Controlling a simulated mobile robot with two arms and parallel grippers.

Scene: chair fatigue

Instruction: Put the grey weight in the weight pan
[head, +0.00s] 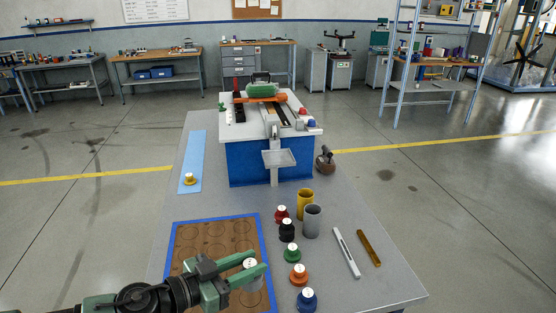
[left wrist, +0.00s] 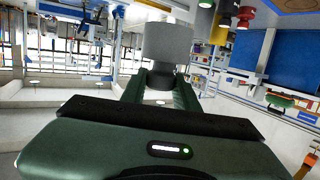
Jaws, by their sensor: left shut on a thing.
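The grey weight (head: 250,264), with a white top, is between the fingers of my left gripper (head: 247,272), over the brown board at the near left. In the left wrist view the grey weight (left wrist: 167,45) is a plain grey cylinder at the fingertips, and my left gripper (left wrist: 162,85) is shut on it. The weight pan (head: 279,159) is a small grey square tray at the front of the blue-sided machine (head: 250,163). The pan looks empty and is well apart from the weight. My right gripper is not in view.
Red (head: 281,214), black (head: 286,231), green (head: 292,254), orange (head: 299,275) and blue (head: 307,300) weights stand in a row. The blue-rimmed board (head: 188,240) has round marks. A yellow weight (head: 189,179) sits on a light-blue strip.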

